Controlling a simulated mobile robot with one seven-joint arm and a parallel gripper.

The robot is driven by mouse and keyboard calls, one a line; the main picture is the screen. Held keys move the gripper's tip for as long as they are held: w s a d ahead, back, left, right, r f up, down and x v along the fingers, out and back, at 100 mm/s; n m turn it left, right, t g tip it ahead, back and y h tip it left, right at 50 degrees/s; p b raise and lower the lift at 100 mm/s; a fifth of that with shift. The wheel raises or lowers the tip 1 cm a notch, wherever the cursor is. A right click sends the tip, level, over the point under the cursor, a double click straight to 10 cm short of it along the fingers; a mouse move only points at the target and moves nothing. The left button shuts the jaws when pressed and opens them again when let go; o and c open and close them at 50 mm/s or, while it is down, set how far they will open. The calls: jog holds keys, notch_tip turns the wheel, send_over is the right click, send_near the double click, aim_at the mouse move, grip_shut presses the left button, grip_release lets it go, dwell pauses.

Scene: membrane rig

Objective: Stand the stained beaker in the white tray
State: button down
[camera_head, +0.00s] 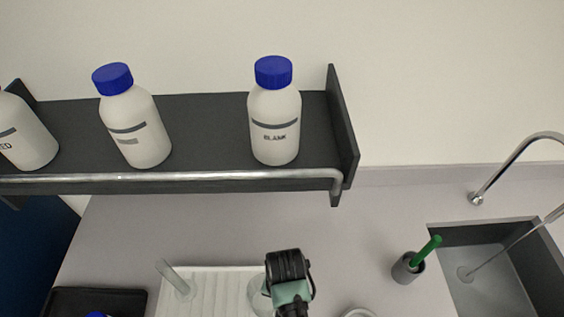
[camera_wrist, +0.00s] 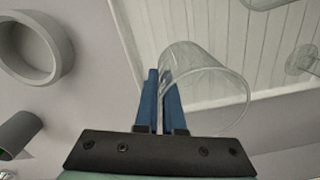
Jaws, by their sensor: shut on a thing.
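My gripper (camera_wrist: 161,76) is shut on the wall of a clear glass beaker (camera_wrist: 208,85), one blue finger on each side of the glass. The beaker's mouth faces the wrist camera; no stain is clear on it. In the head view the beaker (camera_head: 258,297) shows partly behind my gripper (camera_head: 288,300), over the right part of the ribbed white tray (camera_head: 215,285). The tray also fills the upper wrist view (camera_wrist: 200,22). I cannot tell whether the beaker's base touches the tray.
A slim glass vessel (camera_head: 176,281) stands at the tray's left. A shelf with bottles (camera_head: 274,115) overhangs behind.

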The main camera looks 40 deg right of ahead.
jog(key=shift+f, duration=0.1)
jog(key=c, duration=1.5)
grip_release()
jog(key=shift+f, duration=0.1)
jog(key=o, duration=0.5)
notch_tip(320, 180, up, 12)
jog(key=shift+d+r, duration=0.15)
jog(key=shift+r, duration=0.1)
